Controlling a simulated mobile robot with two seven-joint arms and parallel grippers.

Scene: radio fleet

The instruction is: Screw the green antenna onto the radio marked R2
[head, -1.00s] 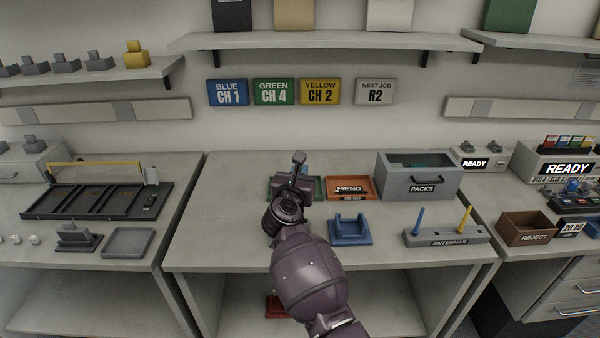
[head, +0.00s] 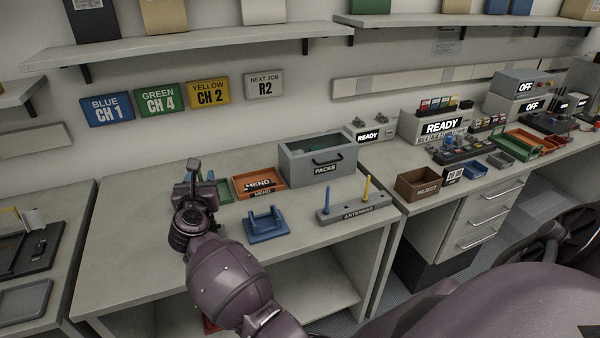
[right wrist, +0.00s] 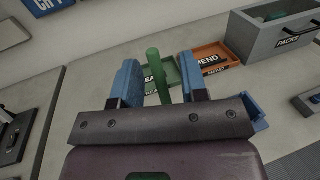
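A green rod, which looks like the green antenna (right wrist: 156,75), shows in the right wrist view between the blue fingers of my right gripper (right wrist: 161,85). A gap shows beside the rod; its lower end is hidden by the gripper body, so I cannot tell whether the fingers hold it. In the head view my right gripper (head: 193,175) is over the left part of the middle bench. The antenna rack (head: 354,209) holds a blue antenna (head: 326,200) and a yellow antenna (head: 366,188). No radio marked R2 can be made out. My left gripper is not in view.
A blue cradle (head: 267,226) stands empty on the bench. Behind it are an orange MEND tray (head: 279,184), a green tray (head: 226,193) partly behind my gripper, and a grey PACKS box (head: 340,167). A brown REJECT bin (head: 418,187) is on the right bench.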

